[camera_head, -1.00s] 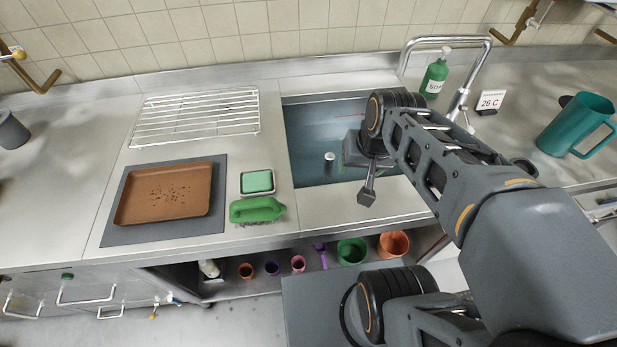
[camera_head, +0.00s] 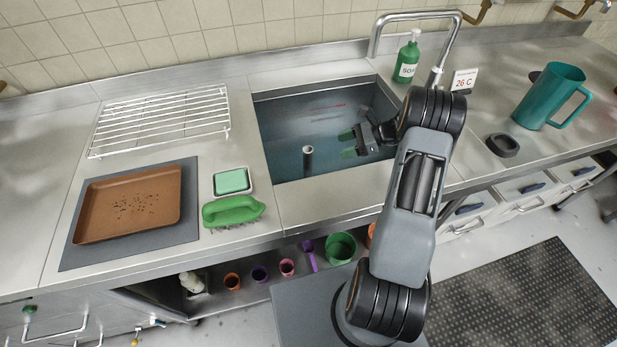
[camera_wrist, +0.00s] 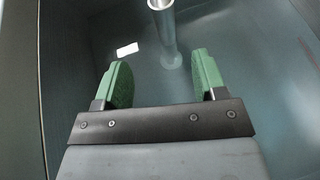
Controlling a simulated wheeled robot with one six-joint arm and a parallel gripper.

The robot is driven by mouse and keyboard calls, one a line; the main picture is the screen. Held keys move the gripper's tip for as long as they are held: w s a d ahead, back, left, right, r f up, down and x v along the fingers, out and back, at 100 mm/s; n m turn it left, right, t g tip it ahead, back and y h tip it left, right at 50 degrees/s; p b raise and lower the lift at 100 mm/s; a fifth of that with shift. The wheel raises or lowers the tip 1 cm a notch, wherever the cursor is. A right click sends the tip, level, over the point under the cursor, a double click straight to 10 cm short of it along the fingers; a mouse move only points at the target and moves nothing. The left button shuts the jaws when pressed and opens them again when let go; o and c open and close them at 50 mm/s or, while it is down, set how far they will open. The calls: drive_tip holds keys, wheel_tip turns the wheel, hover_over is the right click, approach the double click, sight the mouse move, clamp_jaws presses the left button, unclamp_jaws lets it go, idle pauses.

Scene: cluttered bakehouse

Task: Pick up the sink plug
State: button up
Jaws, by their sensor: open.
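The sink plug appears to be the upright grey tube (camera_head: 307,160) standing in the sink basin (camera_head: 283,128); its round open top is light. In the wrist view the tube (camera_wrist: 165,38) rises from the basin floor, beyond the fingertips and roughly between their lines. My gripper (camera_head: 347,145) is inside the basin's outline, to the right of the tube and pointing left at it. Its green fingers are apart and empty, also in the wrist view (camera_wrist: 161,66). A clear gap separates the fingertips from the tube.
A tap (camera_head: 430,15) and a green soap bottle (camera_head: 408,60) stand behind the sink. A green brush (camera_head: 232,211), sponge dish (camera_head: 232,182), brown tray (camera_head: 128,203) and wire rack (camera_head: 160,120) lie left. A dark oval object (camera_head: 502,145) and teal jug (camera_head: 548,95) are right.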

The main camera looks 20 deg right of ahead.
sight(308, 156)
drive_tip(key=x, duration=0.4)
drive_tip(key=p+x, duration=0.1)
drive_tip(key=x, duration=0.4)
drive_tip(key=p+x, duration=0.1)
drive_tip(key=x, duration=0.3)
drive_tip(key=shift+w+f, duration=0.3)
drive_tip(key=shift+f, duration=0.1)
clamp_jaws()
